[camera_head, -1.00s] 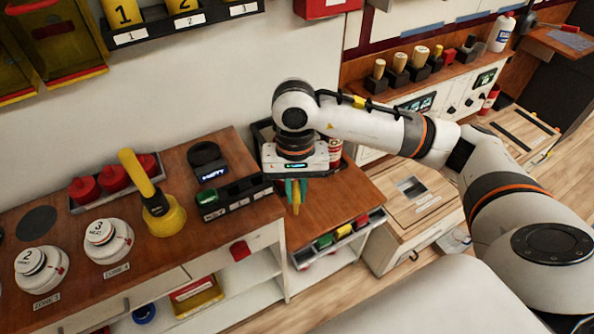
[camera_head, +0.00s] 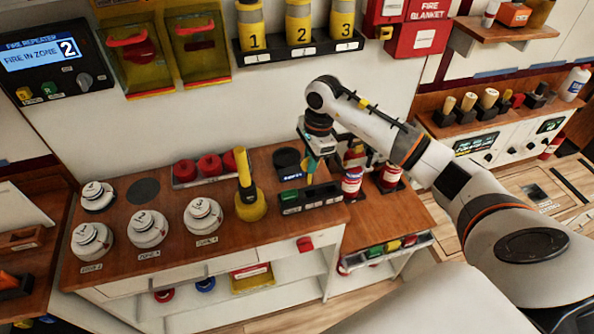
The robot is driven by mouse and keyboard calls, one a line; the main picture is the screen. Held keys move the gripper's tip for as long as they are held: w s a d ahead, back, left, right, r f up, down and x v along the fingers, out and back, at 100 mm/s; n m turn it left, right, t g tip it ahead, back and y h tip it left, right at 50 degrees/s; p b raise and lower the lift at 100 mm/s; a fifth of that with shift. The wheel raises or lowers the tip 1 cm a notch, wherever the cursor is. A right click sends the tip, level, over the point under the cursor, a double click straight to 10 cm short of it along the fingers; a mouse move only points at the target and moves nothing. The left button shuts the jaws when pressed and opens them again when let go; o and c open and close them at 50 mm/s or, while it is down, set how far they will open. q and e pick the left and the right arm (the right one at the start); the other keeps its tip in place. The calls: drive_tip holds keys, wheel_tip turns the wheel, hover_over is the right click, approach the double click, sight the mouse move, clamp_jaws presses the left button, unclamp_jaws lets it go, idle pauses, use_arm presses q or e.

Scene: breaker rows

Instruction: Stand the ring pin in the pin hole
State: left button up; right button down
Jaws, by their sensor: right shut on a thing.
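The gripper appears to be above the holder, but the gap is unclear. I cannot make out the pin hole. My left gripper is not in view.
A yellow handled tool (camera_head: 249,200) stands left of the holder. A black round device (camera_head: 287,160) sits behind it. Red-and-white extinguishers (camera_head: 352,182) stand close on the right. Numbered white round units (camera_head: 147,229) fill the bench's left.

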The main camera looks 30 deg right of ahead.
drive_tip(key=shift+w+d+m, duration=0.2)
drive_tip(key=shift+d+m, duration=0.3)
drive_tip(key=shift+m, duration=0.1)
drive_tip(key=shift+f+b, duration=0.1)
drive_tip(key=shift+b, duration=0.25)
wheel_tip(320, 180, down, 6)
drive_tip(key=b, duration=0.5)
drive_tip(key=shift+b, duration=0.6)
idle(1.6)
drive_tip(key=shift+f+b, duration=1.4)
drive_tip(key=shift+b, duration=0.05)
